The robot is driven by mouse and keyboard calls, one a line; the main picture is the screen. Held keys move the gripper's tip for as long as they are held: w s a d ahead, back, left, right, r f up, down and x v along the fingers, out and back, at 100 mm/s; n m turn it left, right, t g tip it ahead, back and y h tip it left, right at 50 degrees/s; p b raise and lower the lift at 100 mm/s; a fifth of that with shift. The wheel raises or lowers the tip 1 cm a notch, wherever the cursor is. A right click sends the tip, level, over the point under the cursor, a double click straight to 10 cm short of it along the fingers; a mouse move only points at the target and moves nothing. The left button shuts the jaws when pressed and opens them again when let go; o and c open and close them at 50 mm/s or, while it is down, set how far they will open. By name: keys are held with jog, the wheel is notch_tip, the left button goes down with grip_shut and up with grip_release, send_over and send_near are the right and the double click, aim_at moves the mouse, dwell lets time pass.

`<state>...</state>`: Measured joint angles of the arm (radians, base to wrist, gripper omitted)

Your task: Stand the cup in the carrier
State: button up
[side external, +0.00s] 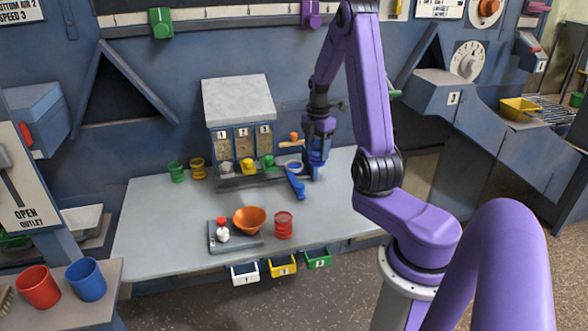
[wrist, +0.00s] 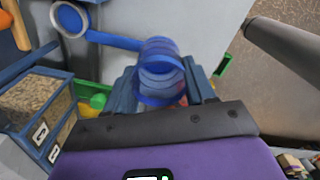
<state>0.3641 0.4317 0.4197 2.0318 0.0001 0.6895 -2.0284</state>
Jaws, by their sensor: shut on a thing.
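My gripper (wrist: 163,82) is shut on a blue ribbed cup (wrist: 160,70), its blue fingers on either side. In the side external view, my gripper (side external: 316,170) points down over the back right of the grey table, and the cup is hard to tell from the fingers. A blue ring with a flat arm (side external: 296,187) is just left of my gripper; it looks like the carrier, but I cannot be sure. In the wrist view, this ring (wrist: 71,19) is at upper left, apart from the cup, and its arm runs toward the cup. The cup's underside is hidden.
A hopper box (side external: 238,105) with three grain windows stands behind, left of my gripper. Green (side external: 176,172) and yellow (side external: 198,169) cups stand at back left. An orange bowl (side external: 249,219) and red cup (side external: 283,226) are in front. The table's left part is clear.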

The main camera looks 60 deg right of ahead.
jog(key=n, duration=0.1)
jog(key=w+d+n, duration=0.1)
jog(key=n, duration=0.1)
jog(key=shift+w+d+r+n, duration=0.15)
jog(key=shift+w+d+n, duration=0.05)
jog(key=shift+w+n, duration=0.1)
jog(key=w+d+n, duration=0.1)
jog(key=w+n, duration=0.1)
jog(key=n, duration=0.2)
send_over(294, 168)
jog(key=shift+n, duration=0.3)
jog(key=f, duration=0.9)
jog(key=shift+s+a+f, duration=0.1)
jog(key=shift+s+a, duration=0.05)
jog(key=shift+s, duration=0.05)
jog(key=shift+w+f, duration=0.15)
jog(key=shift+f, duration=1.6)
jog(key=shift+f, duration=0.1)
jog(key=o, duration=0.8)
